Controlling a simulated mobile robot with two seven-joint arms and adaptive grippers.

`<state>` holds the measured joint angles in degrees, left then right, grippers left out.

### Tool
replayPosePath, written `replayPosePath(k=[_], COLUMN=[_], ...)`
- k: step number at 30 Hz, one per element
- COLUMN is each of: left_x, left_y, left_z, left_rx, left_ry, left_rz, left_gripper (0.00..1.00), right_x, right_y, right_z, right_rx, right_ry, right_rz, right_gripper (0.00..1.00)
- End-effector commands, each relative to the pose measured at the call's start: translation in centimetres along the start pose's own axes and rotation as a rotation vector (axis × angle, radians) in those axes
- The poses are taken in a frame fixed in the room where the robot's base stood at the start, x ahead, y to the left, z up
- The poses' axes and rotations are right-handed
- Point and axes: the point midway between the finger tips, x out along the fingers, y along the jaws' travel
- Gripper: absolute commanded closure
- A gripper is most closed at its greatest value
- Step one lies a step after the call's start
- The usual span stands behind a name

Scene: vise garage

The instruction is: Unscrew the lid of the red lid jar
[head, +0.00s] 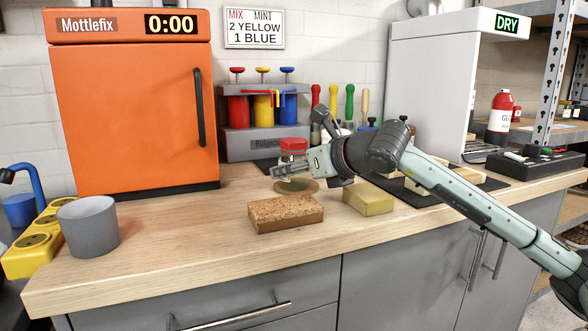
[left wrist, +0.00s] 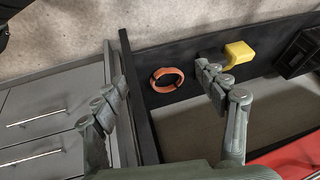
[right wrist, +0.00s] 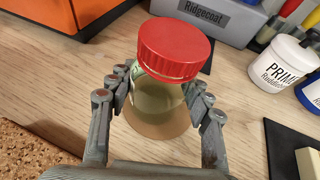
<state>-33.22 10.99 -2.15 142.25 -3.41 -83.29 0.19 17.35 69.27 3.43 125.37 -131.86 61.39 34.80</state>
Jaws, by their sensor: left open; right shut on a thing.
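The red lid jar stands upright on the bench, its red lid (head: 293,147) on top; the lid is large in the right wrist view (right wrist: 175,45). Its greenish clear glass body (right wrist: 158,100) sits over a round brown base or mat (right wrist: 155,128). My right gripper (head: 282,173) is shut on the glass body below the lid, one finger on each side; it also shows in the right wrist view (right wrist: 157,95). The lid is clear of the fingers. My left gripper (left wrist: 163,88) is open and empty, away from the bench top, out of the head view.
A grey cup (head: 88,228) stands at left. The Ridgecoat rack (head: 265,142) is behind. Below my left gripper lie an orange ring (left wrist: 154,82) and a yellow object (left wrist: 238,52).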

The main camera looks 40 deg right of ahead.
Motion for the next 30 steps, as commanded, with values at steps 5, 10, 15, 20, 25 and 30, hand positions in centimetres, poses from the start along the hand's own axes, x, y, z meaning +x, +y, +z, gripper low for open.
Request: replayPosePath(k=[5,10,15,20,25,30], left_x=[-0.1,-0.6,0.5,2.2,3.2,3.5], left_y=[-0.1,-1.1,-1.3,-1.0,-0.8,-0.8], left_z=[0.2,2.4,3.4,3.4,3.5,3.6], left_rx=[0.0,-0.008,-0.011,-0.01,-0.01,-0.01], left_ry=[-0.01,-0.107,-0.156,-0.159,-0.159,-0.159], left_rz=[-0.001,-0.021,-0.022,-0.012,-0.007,-0.006], left_gripper=[0.28,0.28,0.28,0.28,0.28,0.28], right_x=[-0.3,-1.2,-2.5,-3.4,-3.8,-3.9], right_y=[0.0,-0.1,0.0,-0.1,0.0,0.0], right_z=[0.8,2.9,6.1,8.2,9.2,9.3], right_rx=[-0.001,-0.001,0.0,0.002,0.0,0.0], right_ry=[-0.004,-0.007,-0.008,-0.005,-0.002,-0.002], right_rz=[-0.001,-0.002,-0.001,0.0,0.0,0.0], right_gripper=[0.84,0.84,0.84,0.84,0.84,0.84])
